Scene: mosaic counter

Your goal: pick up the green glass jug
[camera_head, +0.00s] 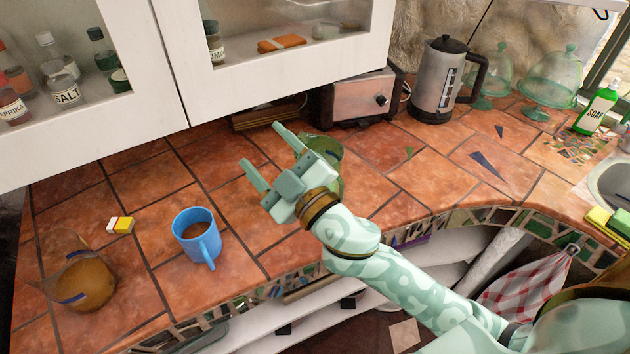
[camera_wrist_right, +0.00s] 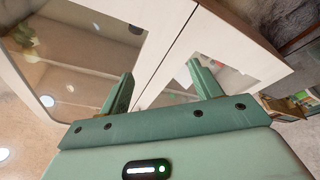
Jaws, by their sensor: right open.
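A green glass object, which looks like the green jug (camera_head: 328,147), stands on the tiled counter below the cabinet. My right gripper and wrist hide most of it, so its handle and base cannot be made out. My right gripper (camera_head: 261,145) is open, its two fingers apart and pointing up and left, in front of the jug in the head view. Nothing is between the fingers. In the right wrist view the open fingers (camera_wrist_right: 160,70) face the cabinet doors, and the jug does not show there. My left gripper is not in view.
A blue mug (camera_head: 188,222), a small box (camera_head: 120,225) and an amber glass jug (camera_head: 90,284) stand to the left. A toaster (camera_head: 358,98) and a kettle (camera_head: 436,85) stand behind. The white cabinet (camera_head: 270,95) hangs over the counter's back. Tiles right of the jug are clear.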

